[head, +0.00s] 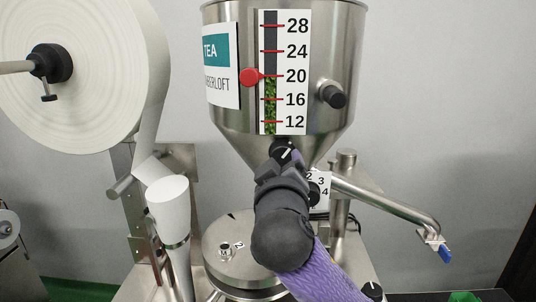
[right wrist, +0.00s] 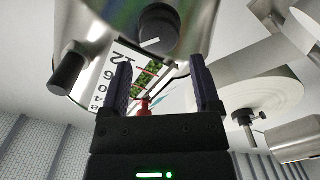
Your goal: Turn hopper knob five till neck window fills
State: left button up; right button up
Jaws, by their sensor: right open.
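The steel hopper (head: 345,45) stands in the upper middle of the head view. Its level window (head: 270,105) has a 12–28 scale; green tea reaches about 20, by the red pointer (head: 250,76). A dark knob with a white line (head: 286,149) sits low on the hopper; it also shows in the right wrist view (right wrist: 158,25). My right gripper (head: 284,163) is just in front of this knob, partly covering it. In the right wrist view its fingers (right wrist: 160,70) are apart, with nothing held. A numbered plate (head: 322,181) shows 2, 3 and 4; the rest is hidden. My left gripper is out of view.
Another black knob (head: 333,94) juts from the hopper's right side. A large white paper roll (head: 90,85) and a white cone (head: 168,203) stand at left. A steel pipe (head: 385,203) runs right to a blue-tipped end. A round steel lid (head: 222,250) lies below.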

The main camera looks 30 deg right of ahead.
aim_at(281, 156)
jog(key=p+x, duration=0.1)
jog(key=x, duration=0.5)
jog(key=shift+s, duration=0.1)
jog(key=c, duration=1)
